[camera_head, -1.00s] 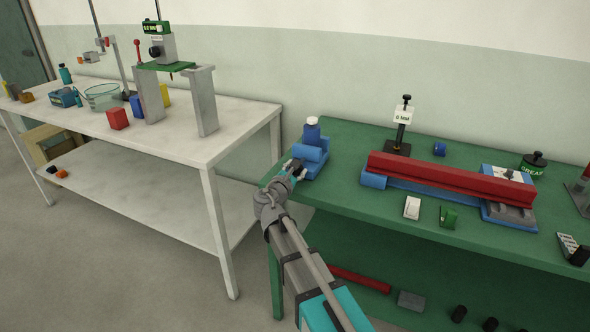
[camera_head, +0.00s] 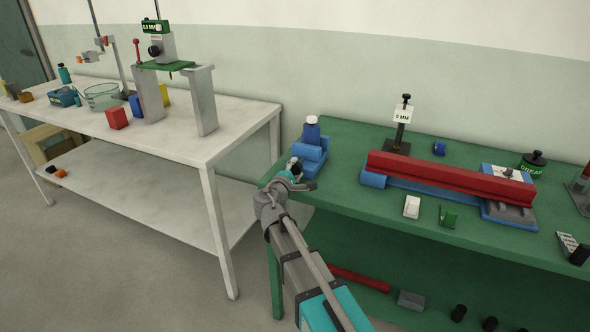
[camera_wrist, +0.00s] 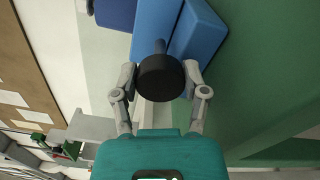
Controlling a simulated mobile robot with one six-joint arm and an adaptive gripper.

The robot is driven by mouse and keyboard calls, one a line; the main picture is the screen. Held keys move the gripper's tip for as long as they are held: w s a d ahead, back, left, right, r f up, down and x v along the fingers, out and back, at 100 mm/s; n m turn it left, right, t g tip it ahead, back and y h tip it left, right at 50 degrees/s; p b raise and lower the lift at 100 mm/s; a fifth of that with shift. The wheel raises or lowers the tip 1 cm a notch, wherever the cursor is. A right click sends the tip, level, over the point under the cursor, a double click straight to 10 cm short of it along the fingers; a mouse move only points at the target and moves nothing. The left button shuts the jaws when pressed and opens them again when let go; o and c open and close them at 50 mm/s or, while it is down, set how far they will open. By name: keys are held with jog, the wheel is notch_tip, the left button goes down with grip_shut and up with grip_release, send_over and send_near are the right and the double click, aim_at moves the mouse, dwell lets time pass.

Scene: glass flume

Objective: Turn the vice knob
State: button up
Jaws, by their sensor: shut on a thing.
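The blue vice (camera_head: 315,150) stands at the left end of the green bench. In the wrist view its blue body (camera_wrist: 197,38) fills the top middle. Its black round knob (camera_wrist: 160,77) sits on a dark spindle in front of the body. My gripper (camera_wrist: 160,80) has one finger on each side of the knob and is shut on it. In the head view my gripper (camera_head: 301,175) is at the front of the vice and hides the knob.
A blue bottle (camera_head: 311,129) with a white cap stands by the vice. A red bar (camera_head: 450,180), a gauge stand (camera_head: 402,125) and small blocks occupy the green bench (camera_head: 345,205). A white table (camera_head: 190,145) stands to the left, with a gap between.

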jog(key=shift+w+m, duration=0.1)
jog(key=shift+m, duration=0.3)
jog(key=o, duration=1.1)
jog(key=shift+o, duration=0.2)
jog(key=shift+s, duration=0.2)
jog(key=v, duration=1.1)
jog(key=shift+s+a, duration=0.15)
jog(key=shift+s, duration=0.15)
